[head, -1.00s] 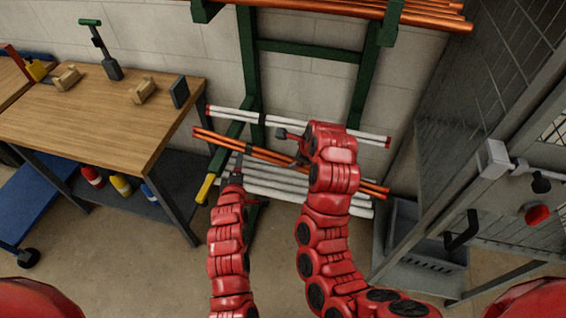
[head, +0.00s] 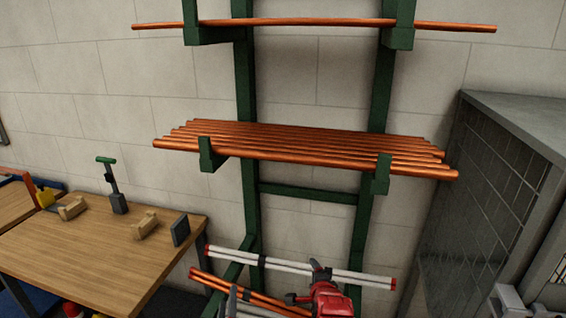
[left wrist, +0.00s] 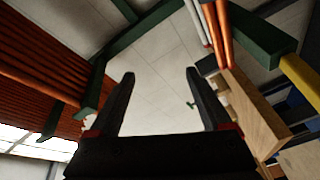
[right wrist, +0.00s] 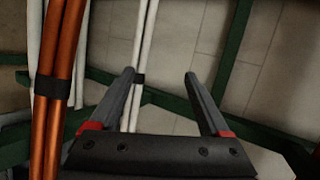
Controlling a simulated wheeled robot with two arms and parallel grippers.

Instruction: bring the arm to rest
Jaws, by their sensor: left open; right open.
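My left gripper (left wrist: 160,75) is open in the left wrist view, with nothing between its fingers. In the head view only dark grey parts of it show at the bottom edge, in front of the copper bundle. My right gripper (right wrist: 159,74) is open in the right wrist view and looks empty. A strapped white pipe bundle (right wrist: 150,30) passes behind its left finger; whether they touch is unclear. In the head view my red right arm (head: 331,301) rises at the bottom, in front of the white pipe bundle (head: 357,277).
A green rack (head: 246,95) against the wall holds a shelf of copper pipes (head: 300,150) and a single copper pipe above (head: 310,21). A strapped copper bundle (head: 208,279) lies low. A wooden workbench (head: 110,260) is at left, a mesh cage (head: 480,190) at right.

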